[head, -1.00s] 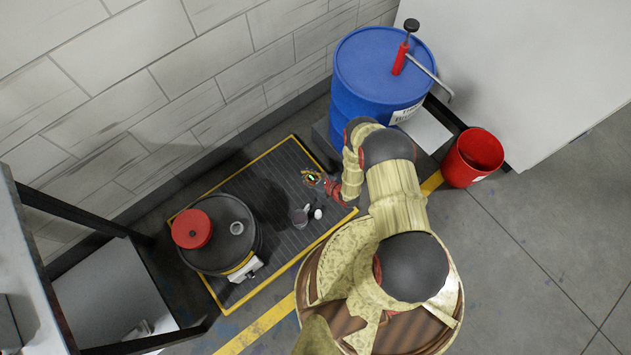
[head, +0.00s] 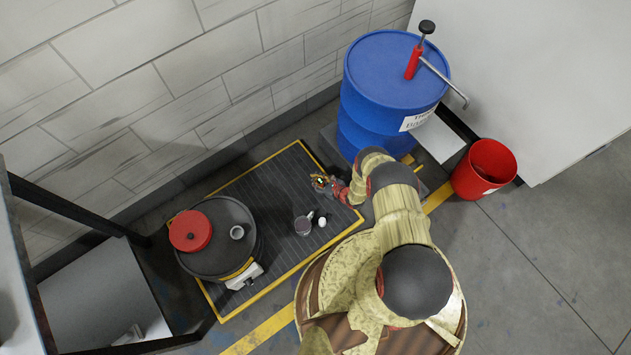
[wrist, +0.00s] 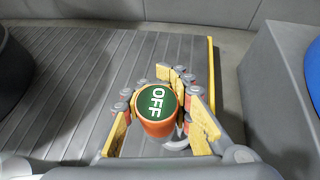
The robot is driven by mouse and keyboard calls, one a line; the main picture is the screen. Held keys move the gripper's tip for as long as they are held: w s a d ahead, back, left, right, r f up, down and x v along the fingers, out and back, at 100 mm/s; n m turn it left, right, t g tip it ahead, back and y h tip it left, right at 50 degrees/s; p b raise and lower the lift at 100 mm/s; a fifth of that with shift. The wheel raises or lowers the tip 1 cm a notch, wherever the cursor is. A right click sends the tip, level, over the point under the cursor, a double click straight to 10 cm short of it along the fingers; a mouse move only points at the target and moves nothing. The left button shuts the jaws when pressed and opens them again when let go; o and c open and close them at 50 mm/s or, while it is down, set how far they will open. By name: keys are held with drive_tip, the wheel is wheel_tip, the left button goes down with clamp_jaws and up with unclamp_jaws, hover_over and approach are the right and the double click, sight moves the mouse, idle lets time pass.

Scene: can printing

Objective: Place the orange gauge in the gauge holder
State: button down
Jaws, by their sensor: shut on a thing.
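My gripper (head: 322,183) is over the right end of the dark ribbed mat in the head view. In the wrist view my gripper (wrist: 168,103) has its yellow fingers closed around the orange gauge (wrist: 154,128). The gauge is a short orange cylinder with a green top face (wrist: 157,102) marked "OFF" in white, facing the camera. It is held above the mat. In the head view the gauge is too small to make out clearly. I cannot tell for sure which thing is the gauge holder.
The yellow-edged mat (head: 252,192) bears a black drum (head: 215,261) with a red lid (head: 190,230) and small grey ring (head: 237,232). A dark cup (head: 303,225) and white piece (head: 322,221) stand nearer. A blue barrel (head: 375,125) and red bucket (head: 485,168) are right.

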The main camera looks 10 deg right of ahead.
drive_tip(key=shift+w+d+f+b, duration=0.25)
drive_tip(key=shift+w+f+b, duration=0.05)
drive_tip(key=shift+w+f, duration=0.3)
drive_tip(key=shift+w+d+f+b, duration=0.2)
drive_tip(key=shift+w+f+b, duration=0.1)
drive_tip(key=shift+w+f, duration=0.3)
wheel_tip(320, 180, down, 4)
drive_tip(key=shift+w+r+b, duration=0.1)
drive_tip(key=shift+r+b, duration=0.05)
drive_tip(key=shift+b, duration=0.85)
drive_tip(key=shift+r, duration=0.1)
drive_tip(key=c, duration=1.5)
unclamp_jaws()
drive_tip(key=shift+c, duration=0.2)
drive_tip(key=shift+o, duration=0.2)
